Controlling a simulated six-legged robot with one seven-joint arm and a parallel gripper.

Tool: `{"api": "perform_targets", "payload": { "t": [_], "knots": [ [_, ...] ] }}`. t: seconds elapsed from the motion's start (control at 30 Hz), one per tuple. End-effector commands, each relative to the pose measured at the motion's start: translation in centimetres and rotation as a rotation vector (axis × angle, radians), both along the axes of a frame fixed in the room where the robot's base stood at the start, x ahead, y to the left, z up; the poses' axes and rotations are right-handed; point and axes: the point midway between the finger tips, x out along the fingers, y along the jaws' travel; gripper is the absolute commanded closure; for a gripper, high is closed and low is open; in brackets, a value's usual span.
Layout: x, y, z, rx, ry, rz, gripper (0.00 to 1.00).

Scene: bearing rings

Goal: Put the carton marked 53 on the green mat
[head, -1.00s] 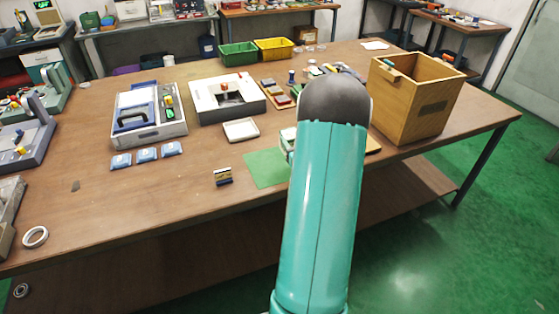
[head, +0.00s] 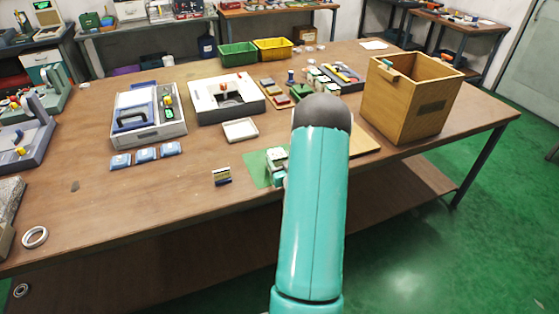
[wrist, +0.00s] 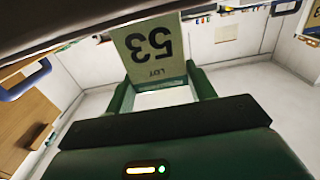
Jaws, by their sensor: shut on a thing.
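In the head view my gripper's green and white end (head: 277,164) shows just left of my arm, over the right part of the green mat (head: 254,170). My arm hides part of the mat and most of the gripper. I cannot clearly make out the carton there, nor whether it touches the mat.
A small dark-and-yellow box (head: 221,176) stands just left of the mat. Several blue packets (head: 146,154) lie farther left. A tall wooden bin (head: 405,105) stands at the right. The front left table is mostly clear.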

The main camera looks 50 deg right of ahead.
Motion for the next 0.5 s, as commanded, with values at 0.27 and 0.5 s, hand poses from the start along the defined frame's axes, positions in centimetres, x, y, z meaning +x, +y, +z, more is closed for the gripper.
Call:
{"api": "perform_targets", "payload": {
  "t": [0.27, 0.5],
  "knots": [
    [0.01, 0.01, -0.3, 0.0, 0.0, 0.0, 0.24],
    [0.01, 0.02, -0.29, 0.0, 0.0, 0.0, 0.24]
  ]
}}
